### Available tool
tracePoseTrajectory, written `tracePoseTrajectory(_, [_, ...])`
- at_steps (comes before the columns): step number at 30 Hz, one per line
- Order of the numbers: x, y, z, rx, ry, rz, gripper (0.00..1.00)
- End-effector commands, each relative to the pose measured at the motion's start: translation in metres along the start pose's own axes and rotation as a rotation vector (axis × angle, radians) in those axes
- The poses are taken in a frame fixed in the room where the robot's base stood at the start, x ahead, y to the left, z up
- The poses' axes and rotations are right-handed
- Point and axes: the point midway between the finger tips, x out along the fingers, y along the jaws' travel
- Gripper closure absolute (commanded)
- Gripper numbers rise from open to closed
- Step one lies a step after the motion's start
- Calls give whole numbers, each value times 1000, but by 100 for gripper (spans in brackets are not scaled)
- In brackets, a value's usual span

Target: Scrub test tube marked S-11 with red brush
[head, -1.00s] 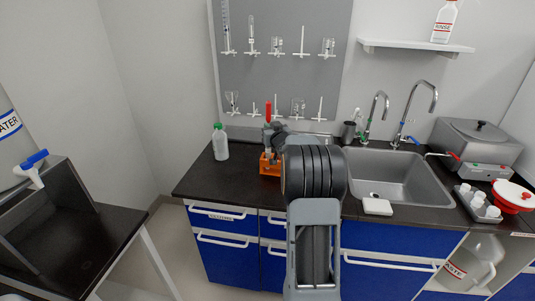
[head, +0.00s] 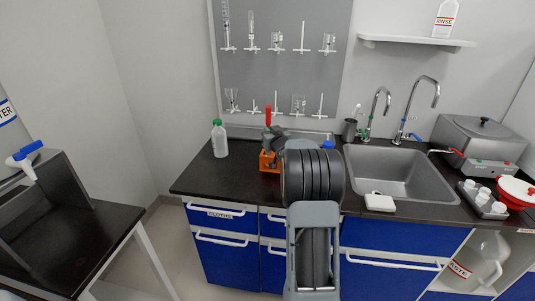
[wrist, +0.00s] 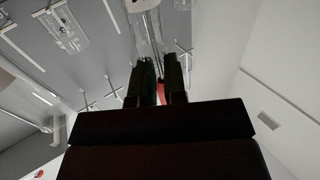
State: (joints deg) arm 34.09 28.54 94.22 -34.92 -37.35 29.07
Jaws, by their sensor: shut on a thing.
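The red brush (head: 268,116) stands upright with its red handle above my gripper (head: 269,137) in the head view. My gripper is shut on it, above an orange rack (head: 268,166) on the dark counter. In the wrist view my gripper (wrist: 160,82) has its dark fingers close together, with a bit of red showing between them. A clear glass tube (wrist: 144,28) with a thin dark line along it lies just beyond the fingertips there. I can read no S-11 mark. My arm partly covers the area right of the rack.
A green-capped bottle (head: 220,140) stands left of the rack. The pegboard (head: 280,70) with glassware is behind. The sink (head: 385,175) and taps are to the right. A blue-topped item (head: 328,145) shows beside my arm.

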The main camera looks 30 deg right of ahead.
Motion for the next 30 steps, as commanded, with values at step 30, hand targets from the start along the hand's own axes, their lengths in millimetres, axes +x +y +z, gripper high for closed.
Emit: tracePoseTrajectory(30, [-1,2,-72,1,-9,2,100])
